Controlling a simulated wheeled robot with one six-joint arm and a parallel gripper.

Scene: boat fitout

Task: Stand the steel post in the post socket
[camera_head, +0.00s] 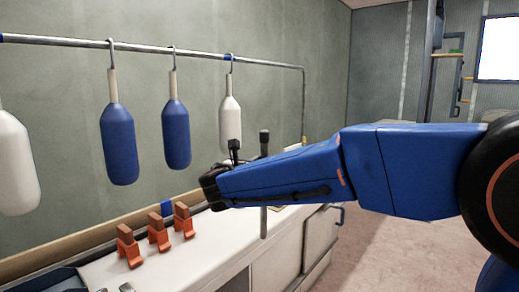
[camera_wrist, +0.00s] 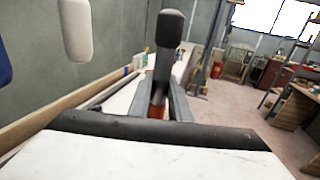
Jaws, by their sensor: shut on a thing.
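The steel post (camera_wrist: 168,40) stands upright in the wrist view, with a thick dark rounded top and a thinner shaft below. My gripper (camera_wrist: 167,108) is shut on its shaft. In the head view the post's dark top (camera_head: 265,138) shows above my blue arm, and its grey lower shaft (camera_head: 263,222) shows below the arm, in front of the white counter's front edge. I cannot make out the post socket in either view. Whether the post's foot touches anything is unclear.
The white counter (camera_head: 216,238) carries several orange brackets (camera_head: 129,247) at its left. Blue and white fenders (camera_head: 118,143) hang from a rail (camera_head: 140,46) above it. Bare floor (camera_head: 385,255) lies to the right. The wrist view shows a workbench (camera_wrist: 300,105) at the far right.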

